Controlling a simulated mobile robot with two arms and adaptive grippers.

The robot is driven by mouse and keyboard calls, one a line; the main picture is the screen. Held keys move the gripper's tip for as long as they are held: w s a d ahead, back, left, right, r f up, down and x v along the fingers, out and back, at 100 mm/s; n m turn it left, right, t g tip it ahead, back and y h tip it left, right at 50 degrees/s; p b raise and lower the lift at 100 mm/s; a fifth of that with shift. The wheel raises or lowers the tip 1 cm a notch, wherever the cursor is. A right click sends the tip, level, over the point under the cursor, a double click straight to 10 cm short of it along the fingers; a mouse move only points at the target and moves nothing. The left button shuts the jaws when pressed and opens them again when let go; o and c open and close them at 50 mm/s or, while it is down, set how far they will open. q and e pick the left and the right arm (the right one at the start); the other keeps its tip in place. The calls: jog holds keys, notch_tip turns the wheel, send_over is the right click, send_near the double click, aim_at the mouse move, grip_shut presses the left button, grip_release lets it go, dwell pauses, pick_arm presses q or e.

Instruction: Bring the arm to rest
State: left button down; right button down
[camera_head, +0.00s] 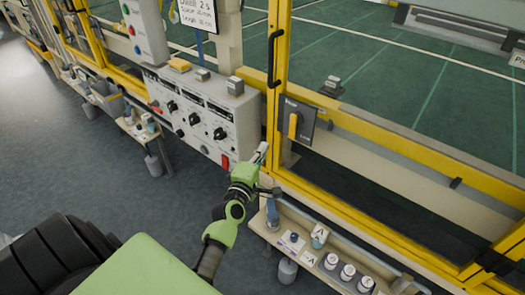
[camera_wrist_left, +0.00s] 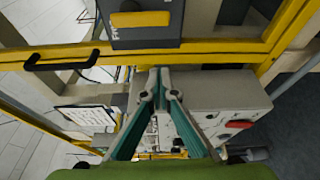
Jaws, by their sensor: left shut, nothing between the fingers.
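My left arm is green and black in the head view. My left gripper (camera_head: 260,153) is shut and empty, in front of the yellow frame near the lower right corner of the grey control box. In the left wrist view the two teal fingers of the left gripper (camera_wrist_left: 160,88) meet at their tips with nothing between them. My right gripper is not in view.
A control box (camera_head: 203,118) with black knobs and a red switch is left of the gripper. A shelf (camera_head: 262,226) with labelled containers lies below. Grey floor is open at left.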

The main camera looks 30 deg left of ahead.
pick_arm(q)
jog(key=shift+d, duration=0.15)
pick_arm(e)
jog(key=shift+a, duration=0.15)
pick_arm(q)
jog(key=s+d+f+m+g+h, duration=0.2)
jog(key=s+d+f+m, duration=0.15)
jog(key=f, duration=0.75)
jog(key=s+d+f+m+g+h, duration=0.15)
jog(key=d+f+m, duration=0.25)
jog(key=f, duration=0.6)
jog(key=s+d+f+m+g+h, duration=0.1)
jog(key=s+d+f+m+g, duration=0.15)
jog(key=s+f, duration=0.45)
jog(key=s+d+f+m+g, duration=0.2)
jog(key=s+d+f+m, duration=0.15)
jog(key=f, duration=0.45)
jog(key=s+f+m+g, duration=0.2)
jog(key=s+f, duration=0.3)
jog(key=s, duration=0.7)
jog(key=s+f+m+g, duration=0.3)
jog(key=s+f+m, duration=0.2)
jog(key=s, duration=0.7)
jog(key=s+f+m+g, duration=0.3)
jog(key=s+f, duration=0.4)
jog(key=s, duration=0.5)
jog(key=shift+d, duration=0.3)
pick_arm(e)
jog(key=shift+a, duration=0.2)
